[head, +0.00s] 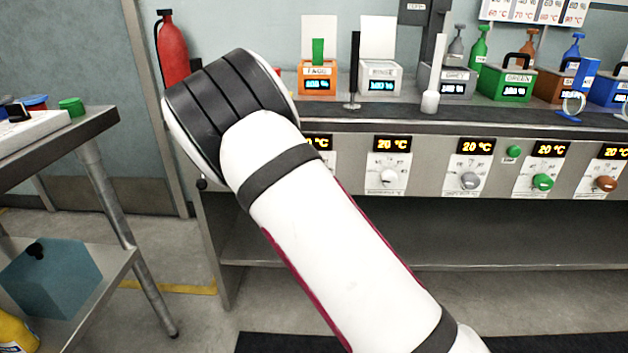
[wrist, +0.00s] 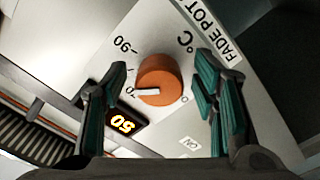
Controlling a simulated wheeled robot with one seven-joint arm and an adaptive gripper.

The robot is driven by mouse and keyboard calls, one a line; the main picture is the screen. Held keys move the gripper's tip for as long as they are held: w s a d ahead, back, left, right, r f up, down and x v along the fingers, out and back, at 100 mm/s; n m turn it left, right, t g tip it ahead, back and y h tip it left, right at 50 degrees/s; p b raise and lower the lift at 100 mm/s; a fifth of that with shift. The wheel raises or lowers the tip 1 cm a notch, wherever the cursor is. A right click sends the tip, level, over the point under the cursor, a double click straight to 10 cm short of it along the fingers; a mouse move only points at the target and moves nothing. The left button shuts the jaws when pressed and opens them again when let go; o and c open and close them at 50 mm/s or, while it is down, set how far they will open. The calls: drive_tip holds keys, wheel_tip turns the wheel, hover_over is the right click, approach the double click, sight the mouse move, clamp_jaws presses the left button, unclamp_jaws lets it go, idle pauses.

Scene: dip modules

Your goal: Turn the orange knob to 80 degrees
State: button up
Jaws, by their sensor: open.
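The orange knob (wrist: 160,78) is round with a white pointer bar, on a grey panel with a printed scale and a "FADE POT" label (wrist: 214,28). In the wrist view its pointer aims left. My gripper (wrist: 162,68) is open, with one teal-padded finger on each side of the knob and visible gaps between. A lit display (wrist: 122,122) beside the knob appears to read 50, seen tilted. In the head view my arm hides the knob and gripper; only the right end of its display (head: 319,142) shows.
An orange box (head: 317,84) stands on the counter above. White (head: 388,174), grey (head: 470,181), green (head: 543,182) and brown (head: 606,184) knobs line the panel to the right, with several displays at 20 °C. A side table (head: 60,140) stands at left.

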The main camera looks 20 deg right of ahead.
drive_tip(key=v, duration=1.1)
drive_tip(key=shift+s, duration=0.15)
